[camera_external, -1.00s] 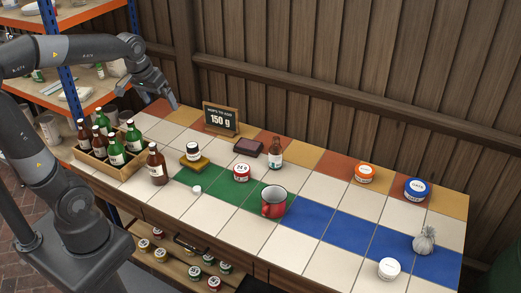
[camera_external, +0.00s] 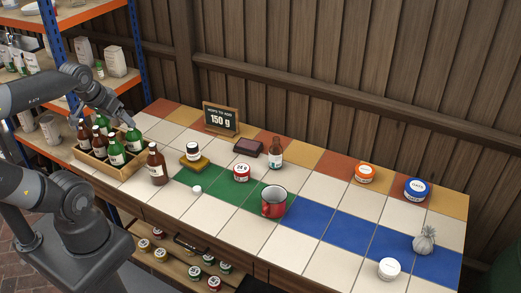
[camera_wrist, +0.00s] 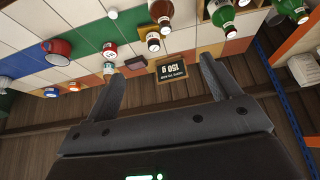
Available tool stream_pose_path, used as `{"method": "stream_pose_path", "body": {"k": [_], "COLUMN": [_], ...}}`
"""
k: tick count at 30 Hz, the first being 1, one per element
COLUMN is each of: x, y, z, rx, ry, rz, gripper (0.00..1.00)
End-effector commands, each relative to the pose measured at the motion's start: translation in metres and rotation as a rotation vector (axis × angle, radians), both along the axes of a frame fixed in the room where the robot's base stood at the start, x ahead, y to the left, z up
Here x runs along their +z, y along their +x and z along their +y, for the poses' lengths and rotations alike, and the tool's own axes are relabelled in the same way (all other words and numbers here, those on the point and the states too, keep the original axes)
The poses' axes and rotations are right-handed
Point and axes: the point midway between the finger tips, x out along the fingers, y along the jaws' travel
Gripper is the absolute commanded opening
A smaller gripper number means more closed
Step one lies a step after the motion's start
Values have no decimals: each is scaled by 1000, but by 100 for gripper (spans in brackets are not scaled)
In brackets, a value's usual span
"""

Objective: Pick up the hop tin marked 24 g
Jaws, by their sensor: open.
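A small white tin with a red band (camera_external: 241,173) stands upright on the green tiles mid-bench. Its label shows a gram mark, but I cannot read the number surely. It also shows in the wrist view (camera_wrist: 109,50). Several small tins (camera_external: 209,262) with coloured bands sit in an open drawer (camera_external: 178,268) below the bench front; their marks are too small to read. My gripper (camera_external: 127,116) is at the bench's left end, by the bottle crate, far from these tins. In the wrist view its two fingers (camera_wrist: 162,80) are spread, with nothing between them.
A crate of bottles (camera_external: 125,173) stands at the left, with a brown bottle (camera_external: 157,167) beside it. A sign (camera_external: 221,119) reads 150 g.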

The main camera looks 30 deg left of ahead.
Motion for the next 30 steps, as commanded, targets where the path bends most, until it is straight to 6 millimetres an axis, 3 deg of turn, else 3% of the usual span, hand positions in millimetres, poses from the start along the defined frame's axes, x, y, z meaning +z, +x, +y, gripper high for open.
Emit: {"method": "stream_pose_path", "body": {"k": [7, 11, 20, 30], "x": [1, 3, 3, -28], "y": [2, 15, 86, 170], "z": [-1, -5, -36, -92], "rx": [1, 9, 75, 173], "ry": [-3, -19, -100, -154], "rz": [2, 23, 131, 261], "gripper": [82, 82, 82, 82]}}
